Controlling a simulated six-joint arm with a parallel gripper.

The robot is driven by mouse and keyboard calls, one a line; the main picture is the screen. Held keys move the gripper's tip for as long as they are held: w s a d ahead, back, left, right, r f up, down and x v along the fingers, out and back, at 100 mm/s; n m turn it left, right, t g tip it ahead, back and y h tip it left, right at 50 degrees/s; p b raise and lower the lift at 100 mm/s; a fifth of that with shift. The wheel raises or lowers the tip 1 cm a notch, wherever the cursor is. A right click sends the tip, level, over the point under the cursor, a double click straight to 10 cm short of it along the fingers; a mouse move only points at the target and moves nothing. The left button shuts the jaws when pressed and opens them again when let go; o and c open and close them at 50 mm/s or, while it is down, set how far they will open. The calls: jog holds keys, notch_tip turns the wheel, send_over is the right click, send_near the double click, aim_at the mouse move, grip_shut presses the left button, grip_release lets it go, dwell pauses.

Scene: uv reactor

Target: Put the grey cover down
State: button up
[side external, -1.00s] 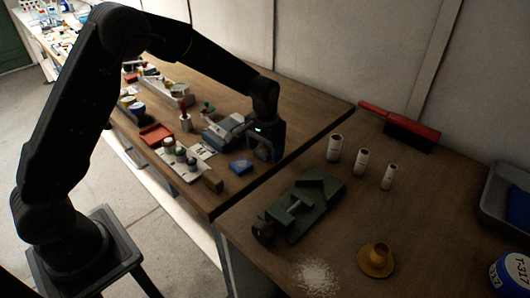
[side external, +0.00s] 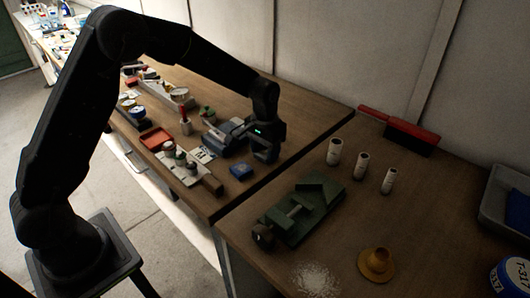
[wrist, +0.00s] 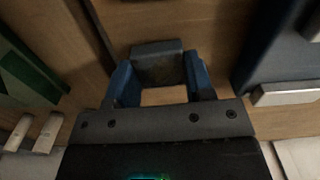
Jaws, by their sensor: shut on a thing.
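The grey cover (wrist: 157,62) shows in the wrist view as a dark grey block between my fingertips. My gripper (wrist: 159,76) is shut on it, with one blue-sided finger at each side. In the side view my gripper (side external: 265,152) is low over the right end of the far wooden table, just right of a grey-blue device (side external: 224,133). The cover is hard to make out there against the dark fingers. I cannot tell whether it touches the table.
A red tray (side external: 157,138) and several small containers stand to the left. A green vise (side external: 303,208) and white cylinders (side external: 361,163) are on the nearer table, across a gap. Bare wood lies right of my gripper.

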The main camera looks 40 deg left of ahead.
aim_at(264, 152)
jog(key=r, duration=0.4)
jog(key=shift+a, duration=0.2)
jog(key=s+a+r, duration=0.1)
jog(key=a+r, duration=0.1)
jog(key=a, duration=0.1)
jog(key=s+a+r, duration=0.1)
jog(key=s+a, duration=0.1)
jog(key=a, duration=0.1)
jog(key=s+a+r, duration=0.1)
jog(key=a+r, duration=0.1)
jog(key=a, duration=0.1)
jog(key=shift+s+r, duration=0.15)
jog(key=shift+r, duration=0.15)
jog(key=s+a+r, duration=0.2)
jog(key=a, duration=0.4)
jog(key=s+a+r, duration=0.2)
jog(key=a, duration=0.4)
jog(key=shift+m, duration=0.4)
jog(key=w+d+f, duration=0.3)
jog(key=d, duration=0.1)
jog(key=w+d+f, duration=0.4)
jog(key=shift+w, duration=0.2)
jog(key=shift+f, duration=2)
jog(key=shift+f, duration=0.1)
jog(key=o, duration=1)
jog(key=shift+o, duration=0.2)
